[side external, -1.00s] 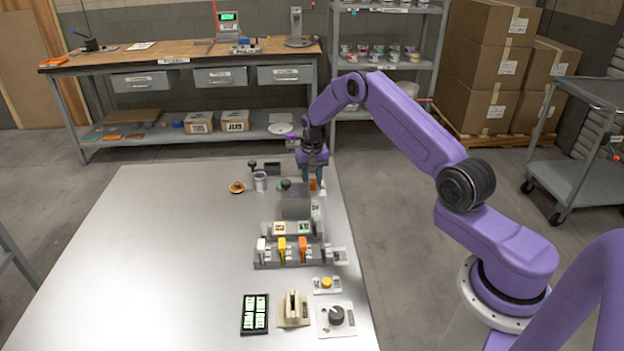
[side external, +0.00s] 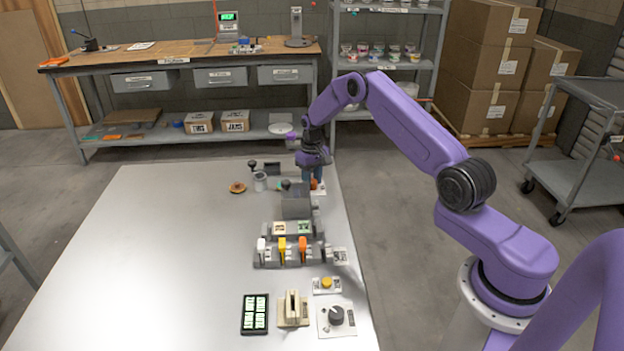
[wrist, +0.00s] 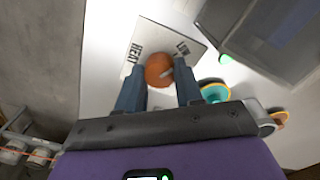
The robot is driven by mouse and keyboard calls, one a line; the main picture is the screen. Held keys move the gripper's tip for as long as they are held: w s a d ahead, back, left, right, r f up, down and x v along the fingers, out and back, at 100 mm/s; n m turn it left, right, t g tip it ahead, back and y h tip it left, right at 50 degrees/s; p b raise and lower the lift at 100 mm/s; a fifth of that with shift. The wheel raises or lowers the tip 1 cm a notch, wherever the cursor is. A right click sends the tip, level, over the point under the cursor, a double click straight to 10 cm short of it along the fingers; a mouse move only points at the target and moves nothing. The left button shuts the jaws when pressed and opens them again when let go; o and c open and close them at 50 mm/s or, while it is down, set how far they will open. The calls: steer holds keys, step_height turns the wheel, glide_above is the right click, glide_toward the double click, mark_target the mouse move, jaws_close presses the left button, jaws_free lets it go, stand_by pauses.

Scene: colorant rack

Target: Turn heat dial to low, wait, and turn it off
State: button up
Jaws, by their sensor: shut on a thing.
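The heat dial is a round orange knob (wrist: 158,66) on a white plate (wrist: 160,38) in the wrist view. The plate reads HEAT at its left; a smaller dark label at its right is not clearly legible. A pale mark on the knob points roughly right, but I cannot tell its setting. My gripper (wrist: 159,80) has its two blue fingers on either side of the knob and is shut on it. In the side external view, my gripper (side external: 315,178) is at the far right of the table, and the orange dial (side external: 317,184) partly shows below the fingers.
A grey box-like unit (side external: 296,207) stands close in front of the dial. A teal and yellow round item (wrist: 214,91) lies near the right finger in the wrist view. Levers (side external: 282,250), a yellow button (side external: 327,283) and a black dial (side external: 337,315) are nearer. The table's left is clear.

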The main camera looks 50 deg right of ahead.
mark_target(312, 181)
steer(key=o, duration=1)
steer(key=shift+o, duration=0.2)
step_height(312, 181, up, 18)
steer(key=shift+f, duration=0.25)
